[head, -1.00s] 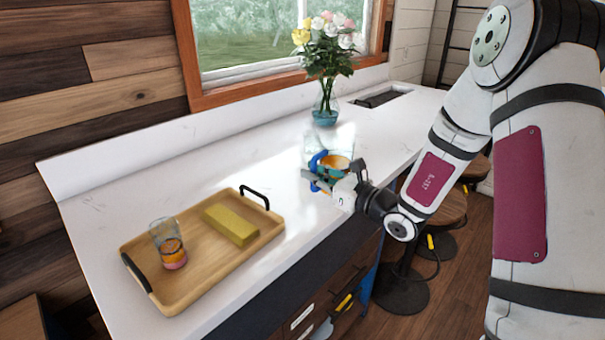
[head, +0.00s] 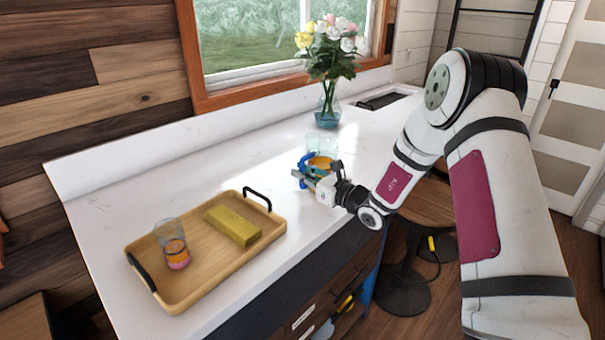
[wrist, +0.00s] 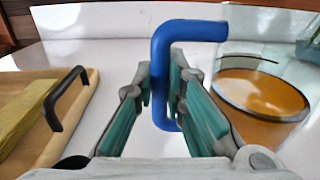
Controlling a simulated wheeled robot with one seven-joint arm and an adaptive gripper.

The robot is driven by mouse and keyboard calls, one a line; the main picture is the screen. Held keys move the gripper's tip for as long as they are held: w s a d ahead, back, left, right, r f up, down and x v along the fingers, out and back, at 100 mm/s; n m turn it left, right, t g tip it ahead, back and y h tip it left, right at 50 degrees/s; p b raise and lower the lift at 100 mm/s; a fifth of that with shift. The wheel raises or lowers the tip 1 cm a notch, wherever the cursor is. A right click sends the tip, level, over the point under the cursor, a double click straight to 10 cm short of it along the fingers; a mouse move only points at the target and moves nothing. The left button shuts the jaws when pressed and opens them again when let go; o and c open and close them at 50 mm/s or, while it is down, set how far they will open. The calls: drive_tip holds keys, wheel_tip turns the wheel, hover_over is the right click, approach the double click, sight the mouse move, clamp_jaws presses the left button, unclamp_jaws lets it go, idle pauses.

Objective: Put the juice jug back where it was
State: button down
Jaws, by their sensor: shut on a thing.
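The juice jug (head: 322,162) is clear, with orange juice inside and a blue handle. It is at the middle of the white counter, right of the tray, and my gripper hides part of it in the head view. My gripper (head: 308,178) is shut on the blue handle (wrist: 160,72). In the wrist view the handle stands upright between the green finger pads of my gripper (wrist: 168,100), and the jug's clear body with juice (wrist: 265,95) is at the right. I cannot tell whether the jug's base touches the counter.
A wooden tray (head: 188,287) with black handles lies to the left. On it are a glass with orange drink (head: 174,250) and a yellow block (head: 233,226). A vase of flowers (head: 327,105) stands behind the jug near the window.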

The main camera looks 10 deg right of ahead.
drive_tip(key=shift+f, duration=0.15)
drive_tip(key=c, duration=1.6)
unclamp_jaws()
drive_tip(key=shift+c, duration=0.2)
